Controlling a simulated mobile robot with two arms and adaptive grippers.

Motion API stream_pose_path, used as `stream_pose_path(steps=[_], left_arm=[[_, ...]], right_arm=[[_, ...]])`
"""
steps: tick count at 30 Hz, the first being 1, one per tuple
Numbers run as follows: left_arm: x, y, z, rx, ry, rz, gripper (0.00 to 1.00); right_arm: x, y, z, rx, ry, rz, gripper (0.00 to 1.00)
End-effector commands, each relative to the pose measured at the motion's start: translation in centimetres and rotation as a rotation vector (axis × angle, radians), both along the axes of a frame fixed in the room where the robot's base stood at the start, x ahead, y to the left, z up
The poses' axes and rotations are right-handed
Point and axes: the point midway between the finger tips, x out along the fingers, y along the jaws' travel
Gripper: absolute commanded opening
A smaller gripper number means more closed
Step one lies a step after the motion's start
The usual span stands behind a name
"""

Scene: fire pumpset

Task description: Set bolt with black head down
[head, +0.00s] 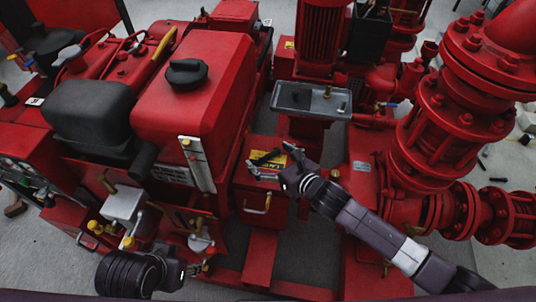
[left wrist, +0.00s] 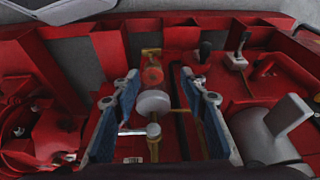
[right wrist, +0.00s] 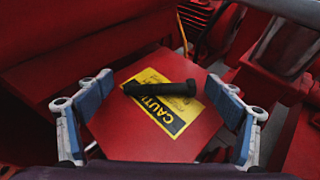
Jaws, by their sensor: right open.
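The black bolt (right wrist: 160,88) lies on its side across a yellow caution label (right wrist: 178,116) on the flat top of a red box (right wrist: 120,130). In the head view the bolt (head: 264,158) is small and dark on that box (head: 256,185). My right gripper (right wrist: 160,100) is open, with one finger on each side of the bolt and clear space between. It shows over the box in the head view (head: 276,163). My left gripper (left wrist: 162,100) is open around empty space, above a round grey disc (left wrist: 153,103) and thin rods.
A grey tray (head: 290,108) stands behind the box. A large red tank with a black cap (head: 187,72) rises to its left. Red flanged pipes (head: 432,130) stand to the right. Small brass-handled valves (head: 95,227) are near my left arm.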

Motion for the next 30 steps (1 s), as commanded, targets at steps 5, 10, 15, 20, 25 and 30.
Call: stream_pose_path(steps=[5, 10, 15, 20, 25, 30], left_arm=[[0.1, 0.0, 1.2, 0.000, -0.002, 0.000, 0.40], [0.7, -0.2, -1.6, 0.000, 0.018, -0.001, 0.40], [1.2, -0.3, -3.6, 0.000, 0.026, -0.003, 0.40], [1.3, -0.3, -4.6, 0.000, 0.031, -0.004, 0.40], [1.3, -0.3, -4.9, 0.000, 0.031, -0.004, 0.40], [1.3, -0.3, -4.9, 0.000, 0.031, -0.004, 0.40]], right_arm=[[-2.7, -2.0, 1.4, -0.005, 0.002, 0.000, 0.86], [-5.4, -3.8, 2.8, -0.003, 0.003, 0.000, 0.86], [-7.4, -5.2, 3.7, -0.003, 0.002, 0.000, 0.86], [-8.4, -5.8, 4.2, -0.001, 0.001, -0.001, 0.86], [-8.7, -6.0, 4.3, -0.001, 0.001, 0.000, 0.86], [-8.6, -6.0, 4.2, 0.055, 0.049, -0.050, 0.86]])
